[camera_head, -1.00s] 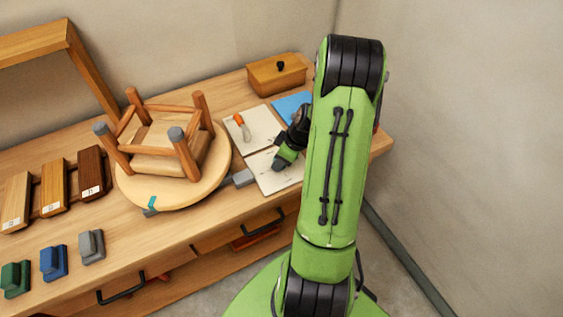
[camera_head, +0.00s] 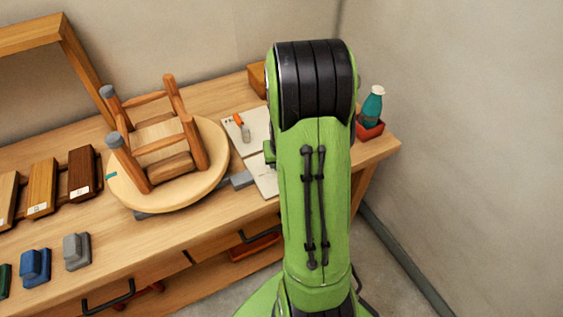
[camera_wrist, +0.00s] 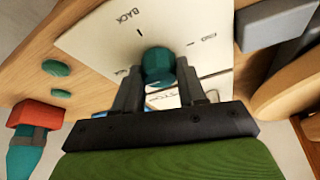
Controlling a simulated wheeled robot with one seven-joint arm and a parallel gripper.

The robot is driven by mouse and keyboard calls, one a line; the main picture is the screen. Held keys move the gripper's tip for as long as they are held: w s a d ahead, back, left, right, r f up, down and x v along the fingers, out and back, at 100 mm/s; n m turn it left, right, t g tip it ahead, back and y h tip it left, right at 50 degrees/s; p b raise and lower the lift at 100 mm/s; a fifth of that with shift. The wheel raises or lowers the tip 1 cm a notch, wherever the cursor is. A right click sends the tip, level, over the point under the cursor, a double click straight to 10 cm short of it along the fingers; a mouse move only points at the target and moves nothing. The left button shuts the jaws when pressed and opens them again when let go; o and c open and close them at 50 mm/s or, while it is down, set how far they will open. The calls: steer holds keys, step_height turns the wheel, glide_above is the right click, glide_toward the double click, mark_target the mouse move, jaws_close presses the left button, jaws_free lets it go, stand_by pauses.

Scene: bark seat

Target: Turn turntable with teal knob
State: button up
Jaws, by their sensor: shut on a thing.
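In the wrist view, my gripper (camera_wrist: 158,88) is shut on the teal knob (camera_wrist: 158,63), which stands over a white card lettered "BACK". In the head view my own arm hides the knob and most of the gripper. The round wooden turntable (camera_head: 216,165) lies left of my arm, with a small teal mark (camera_head: 111,177) at its left edge. An upside-down wooden stool (camera_head: 187,145) rests on it, two of its legs tipped grey. A grey block (camera_head: 242,180) sits at the turntable's right edge.
A teal bottle (camera_head: 372,104) stands in a red tray (camera_head: 370,129) at the bench's right end. An orange-handled tool (camera_head: 239,122) lies on a white card. Wood samples (camera_head: 42,188) and coloured blocks (camera_head: 77,251) line the left. A wooden frame (camera_head: 85,65) rises behind.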

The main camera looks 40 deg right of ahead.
steer(key=m+g+h+b, duration=0.1)
steer(key=m, duration=0.3)
steer(key=shift+w+a+m, duration=0.1)
steer(key=shift+w+m, duration=0.05)
steer(key=shift+m, duration=0.15)
steer(key=m+g, duration=0.1)
steer(key=m, duration=0.1)
steer(key=m+g+h+b, duration=0.1)
steer(key=m, duration=0.1)
steer(key=shift+w+m, duration=0.15)
steer(key=shift+m, duration=0.15)
steer(key=m+g, duration=0.1)
steer(key=m, duration=0.3)
steer(key=shift+w+m+g+b, duration=0.1)
steer(key=shift+m+g+b, duration=0.2)
steer(key=shift+g, duration=0.1)
steer(key=shift+w+m+g+y, duration=0.1)
steer(key=shift+m+g+y, duration=0.5)
steer(key=shift+m, duration=1.5)
steer(key=shift+b, duration=0.3)
steer(key=o, duration=1.1)
steer(key=shift+c, duration=0.2)
steer(key=p+v, duration=0.2)
steer(key=v, duration=0.5)
steer(key=shift+a+r, duration=0.15)
steer(key=shift+a, duration=0.05)
steer(key=shift+w, duration=0.15)
